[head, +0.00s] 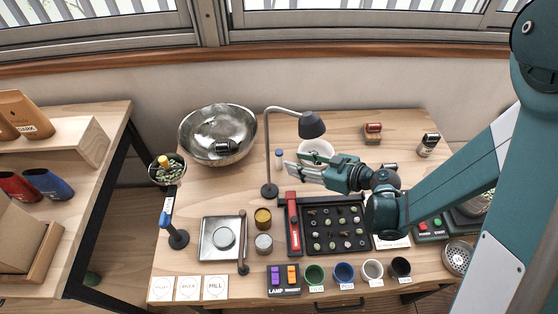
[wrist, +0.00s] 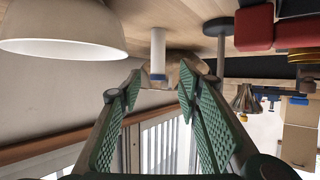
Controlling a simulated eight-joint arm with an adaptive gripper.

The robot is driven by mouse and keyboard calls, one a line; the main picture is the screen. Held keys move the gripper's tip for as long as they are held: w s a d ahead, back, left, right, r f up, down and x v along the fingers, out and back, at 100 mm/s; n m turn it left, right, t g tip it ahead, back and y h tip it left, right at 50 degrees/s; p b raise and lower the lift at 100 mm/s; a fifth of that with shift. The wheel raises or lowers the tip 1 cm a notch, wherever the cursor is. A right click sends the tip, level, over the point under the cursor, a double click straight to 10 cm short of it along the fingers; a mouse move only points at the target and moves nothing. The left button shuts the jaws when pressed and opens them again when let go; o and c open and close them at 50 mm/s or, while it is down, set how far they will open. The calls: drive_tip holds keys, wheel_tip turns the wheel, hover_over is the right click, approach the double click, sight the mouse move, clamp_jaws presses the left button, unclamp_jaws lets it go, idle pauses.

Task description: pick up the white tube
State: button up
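The white tube (wrist: 158,52) stands upright on the table; in the upside-down wrist view its blue cap points down the picture. In the head view its blue top (head: 280,153) shows just left of my gripper, beside the lamp. My gripper (head: 299,170) is above the table in front of the white bowl. In the wrist view my gripper (wrist: 159,90) has its two green-padded fingers apart, with nothing between them. The tube is beyond the fingertips, roughly in line with the gap, and appears not to be touched.
The desk lamp (head: 270,152) stands close by the tube; its post also shows in the wrist view (wrist: 221,52). A white bowl (wrist: 62,30) is on the other side. A steel bowl (head: 217,135) stands farther left. A bean tray (head: 337,247) lies in front.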

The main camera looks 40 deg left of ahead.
drive_tip(key=shift+a, duration=0.1)
idle(0.3)
drive_tip(key=shift+x, duration=1.3)
drive_tip(key=b, duration=0.2)
hover_over(282, 169)
drive_tip(key=shift+f, duration=1.1)
drive_tip(key=c, duration=0.9)
